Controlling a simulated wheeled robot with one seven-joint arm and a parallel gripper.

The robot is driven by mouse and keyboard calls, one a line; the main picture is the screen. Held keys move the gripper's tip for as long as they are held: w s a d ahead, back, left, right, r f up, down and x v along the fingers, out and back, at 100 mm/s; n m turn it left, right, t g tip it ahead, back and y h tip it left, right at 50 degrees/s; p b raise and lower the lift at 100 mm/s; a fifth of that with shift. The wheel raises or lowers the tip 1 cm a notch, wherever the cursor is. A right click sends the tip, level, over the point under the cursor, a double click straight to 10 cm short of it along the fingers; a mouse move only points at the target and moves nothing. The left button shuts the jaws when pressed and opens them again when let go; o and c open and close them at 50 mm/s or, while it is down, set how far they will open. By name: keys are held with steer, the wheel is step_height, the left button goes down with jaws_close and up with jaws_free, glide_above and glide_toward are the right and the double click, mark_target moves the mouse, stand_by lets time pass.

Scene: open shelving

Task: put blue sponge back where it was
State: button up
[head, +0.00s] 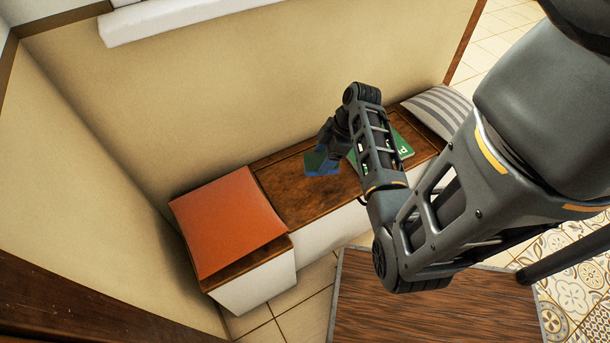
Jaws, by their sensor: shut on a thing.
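The blue sponge (321,169) is in the head view, over the middle of the brown wooden bench top (285,195). A greenish patch shows on its upper left side. My gripper (325,153) points down and to the left and is shut on the sponge. The fingers are dark and small here, so their exact hold is hard to see. I cannot tell whether the sponge touches the bench top or hangs a little above it.
An orange cushion (225,222) lies on the bench's left end. A green item with white letters (403,147) lies right of my gripper, partly hidden by my arm. A striped cushion (437,110) is at the right end. A wooden table (430,310) stands in front. Bench top beside the orange cushion is clear.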

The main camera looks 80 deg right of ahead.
mark_target(310, 162)
steer(key=w+f, duration=0.1)
steer(key=w+a+f, duration=0.1)
steer(key=w+a, duration=0.1)
steer(key=w, duration=0.1)
steer(key=shift+w+f, duration=0.1)
steer(key=shift+f, duration=0.3)
step_height(310, 162, down, 4)
steer(key=shift+f+b, duration=0.1)
steer(key=shift+b, duration=0.55)
steer(key=o, duration=0.9)
steer(key=shift+o, duration=0.2)
